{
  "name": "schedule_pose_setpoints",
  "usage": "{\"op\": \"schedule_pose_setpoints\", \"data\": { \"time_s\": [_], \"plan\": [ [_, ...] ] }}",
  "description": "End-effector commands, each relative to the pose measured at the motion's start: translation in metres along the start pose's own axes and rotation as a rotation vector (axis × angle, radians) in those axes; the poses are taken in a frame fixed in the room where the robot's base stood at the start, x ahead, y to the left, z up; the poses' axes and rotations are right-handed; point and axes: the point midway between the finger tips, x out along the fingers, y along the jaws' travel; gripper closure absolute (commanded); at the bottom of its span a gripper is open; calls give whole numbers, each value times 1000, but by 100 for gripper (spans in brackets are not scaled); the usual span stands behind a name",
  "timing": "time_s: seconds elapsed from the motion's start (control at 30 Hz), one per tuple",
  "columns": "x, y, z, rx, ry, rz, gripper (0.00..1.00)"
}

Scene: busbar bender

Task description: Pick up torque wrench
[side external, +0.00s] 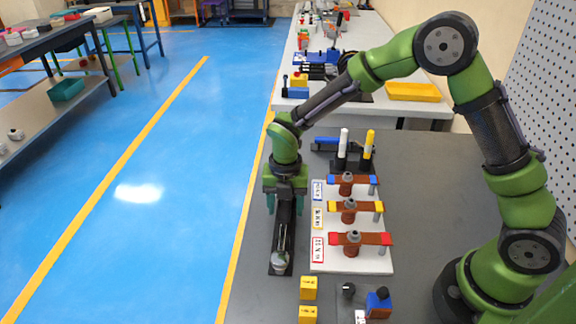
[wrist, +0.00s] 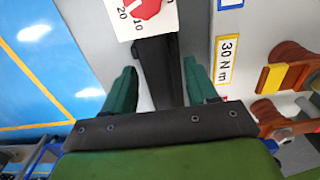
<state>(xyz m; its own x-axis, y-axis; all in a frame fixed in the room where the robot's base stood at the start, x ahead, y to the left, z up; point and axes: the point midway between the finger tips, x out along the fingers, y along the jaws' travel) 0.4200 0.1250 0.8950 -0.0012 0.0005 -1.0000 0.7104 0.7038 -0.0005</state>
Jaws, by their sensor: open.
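The torque wrench (side external: 279,261) appears to lie on a long dark strip or tray (side external: 274,271) at the bench's left edge, its silvery round end toward the side camera. My gripper (side external: 285,205) points down over the strip's far part, with teal fingers apart. In the wrist view, my gripper (wrist: 160,82) has one finger on each side of a long dark bar (wrist: 158,72), with gaps on both sides. I cannot tell whether this bar is the wrench handle or its support. The wrench's far part is hidden by my gripper in the side view.
A white board (side external: 350,265) with copper-coloured bars and blue, yellow and red labels stands just right. A white dial card (wrist: 145,15) with a red knob shows beyond the fingers. Yellow blocks (side external: 308,288) sit nearer the side camera. Blue floor lies left of the bench.

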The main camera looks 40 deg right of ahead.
Motion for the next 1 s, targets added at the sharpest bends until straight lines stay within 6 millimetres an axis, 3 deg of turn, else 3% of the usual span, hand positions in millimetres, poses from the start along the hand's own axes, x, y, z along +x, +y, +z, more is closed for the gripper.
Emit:
{"op": "schedule_pose_setpoints", "data": {
  "time_s": [0.23,0.6,0.87,1.0],
  "plan": [
    [2,0,0,0,-1,1,43],
    [2,0,0,0,-1,1,99],
    [0,1,1,0,-2,3,100],
    [-13,1,1,-1,-4,6,100]
  ]
}}
